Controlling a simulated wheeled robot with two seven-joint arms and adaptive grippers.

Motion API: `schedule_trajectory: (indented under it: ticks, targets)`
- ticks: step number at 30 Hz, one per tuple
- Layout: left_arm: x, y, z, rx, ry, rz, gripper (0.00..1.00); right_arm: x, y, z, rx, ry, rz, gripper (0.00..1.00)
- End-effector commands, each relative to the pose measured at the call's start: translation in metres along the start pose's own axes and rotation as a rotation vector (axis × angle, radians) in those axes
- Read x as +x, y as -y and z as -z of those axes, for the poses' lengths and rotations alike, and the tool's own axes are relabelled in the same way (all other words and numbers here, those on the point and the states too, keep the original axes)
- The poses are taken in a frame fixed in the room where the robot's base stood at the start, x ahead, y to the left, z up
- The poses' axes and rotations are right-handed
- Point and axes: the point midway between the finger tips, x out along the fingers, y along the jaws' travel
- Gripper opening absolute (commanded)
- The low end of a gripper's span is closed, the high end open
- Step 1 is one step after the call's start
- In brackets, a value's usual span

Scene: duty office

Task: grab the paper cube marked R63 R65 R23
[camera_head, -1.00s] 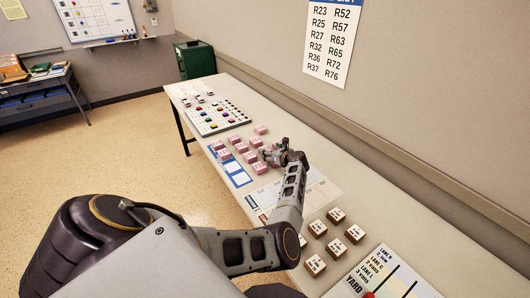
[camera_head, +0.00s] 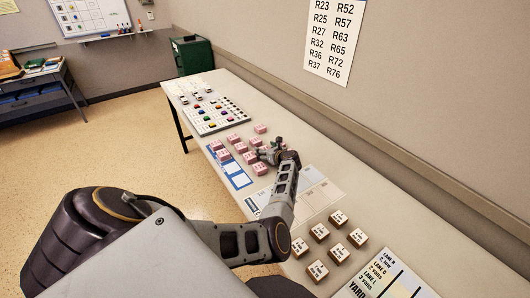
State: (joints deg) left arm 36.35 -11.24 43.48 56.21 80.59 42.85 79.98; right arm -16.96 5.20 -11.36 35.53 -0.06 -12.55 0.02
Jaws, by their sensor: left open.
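Several pink paper cubes stand on the long table, among them one at the back (camera_head: 260,128), one at the left (camera_head: 218,145) and one at the front (camera_head: 260,168). Several brown cubes with white tops, one of them here (camera_head: 338,217), stand nearer to me. The print on all cubes is too small to read, so I cannot tell which is marked R63 R65 R23. My left gripper (camera_head: 268,154) is open, low over the right side of the pink group. It partly hides the cubes there. My right gripper is out of view.
A board with coloured pieces (camera_head: 207,122) lies behind the pink cubes, and a green box (camera_head: 193,55) stands beyond it. A blue-and-white sheet (camera_head: 238,180) and a yard sheet (camera_head: 392,272) lie flat. The wall borders the table's right side; the table's right strip is clear.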

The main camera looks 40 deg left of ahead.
Motion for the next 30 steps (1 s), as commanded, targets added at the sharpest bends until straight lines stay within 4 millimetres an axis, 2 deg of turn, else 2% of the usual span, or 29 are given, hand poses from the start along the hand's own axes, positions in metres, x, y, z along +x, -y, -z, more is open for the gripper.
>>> schedule_trajectory:
  ticks: [3,14,30]
  targets:
    - [0.0,0.0,0.0,0.0,0.0,0.0,0.69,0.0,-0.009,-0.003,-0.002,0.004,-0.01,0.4]
    - [0.0,0.0,0.0,0.0,0.0,0.0,0.23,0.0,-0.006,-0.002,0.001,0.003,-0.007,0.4]
    - [-0.003,0.0,-0.006,-0.001,0.0,0.0,0.22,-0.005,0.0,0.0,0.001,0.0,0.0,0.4]
